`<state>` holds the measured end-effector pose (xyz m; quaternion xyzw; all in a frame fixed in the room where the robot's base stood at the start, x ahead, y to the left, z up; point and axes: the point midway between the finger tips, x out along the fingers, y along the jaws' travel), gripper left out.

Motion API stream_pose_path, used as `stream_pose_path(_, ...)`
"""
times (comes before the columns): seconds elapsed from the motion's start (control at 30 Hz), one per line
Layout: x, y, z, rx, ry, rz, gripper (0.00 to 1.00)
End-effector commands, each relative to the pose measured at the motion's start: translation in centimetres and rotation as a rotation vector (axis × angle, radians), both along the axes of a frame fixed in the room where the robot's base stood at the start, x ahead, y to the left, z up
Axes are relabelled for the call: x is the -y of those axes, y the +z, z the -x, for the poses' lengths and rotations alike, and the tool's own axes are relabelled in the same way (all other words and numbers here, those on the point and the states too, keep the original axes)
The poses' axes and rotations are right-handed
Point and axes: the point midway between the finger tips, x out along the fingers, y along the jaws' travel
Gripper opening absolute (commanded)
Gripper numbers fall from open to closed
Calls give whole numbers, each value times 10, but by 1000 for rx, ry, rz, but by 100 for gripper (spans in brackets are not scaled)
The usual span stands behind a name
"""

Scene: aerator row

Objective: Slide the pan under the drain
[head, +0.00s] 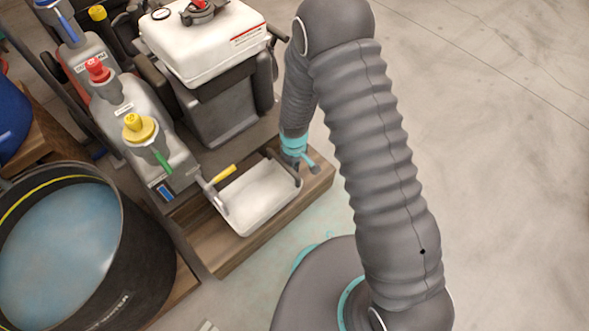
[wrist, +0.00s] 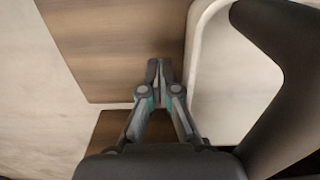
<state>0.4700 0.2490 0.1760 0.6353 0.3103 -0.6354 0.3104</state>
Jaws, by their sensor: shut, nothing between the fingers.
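The pan (head: 257,198) is a shallow white tray on a wooden platform, in front of the grey machine. Its pale rim and floor fill the right of the wrist view (wrist: 232,95). A yellow-handled fitting (head: 222,175), which may be the drain valve, sits at the pan's left corner. The outlet itself cannot be made out. My gripper (head: 312,166) is beside the pan's right end, low over the wood. In the wrist view its fingers (wrist: 158,66) are together and empty, left of the pan's rim. Contact with the pan cannot be told.
The wooden platform (head: 222,262) ends just past the pan, with open concrete floor (head: 510,150) to the right. A white tank (head: 205,45) stands behind. A grey block with a yellow knob (head: 140,127) is at left, above a black tub of bluish water (head: 55,255).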

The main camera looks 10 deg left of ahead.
Motion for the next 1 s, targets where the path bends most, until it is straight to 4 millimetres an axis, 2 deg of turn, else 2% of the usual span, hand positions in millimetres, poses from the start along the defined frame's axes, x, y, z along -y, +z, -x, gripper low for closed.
stream_pose_path(1.0,-27,0,34,0,0,0,0)
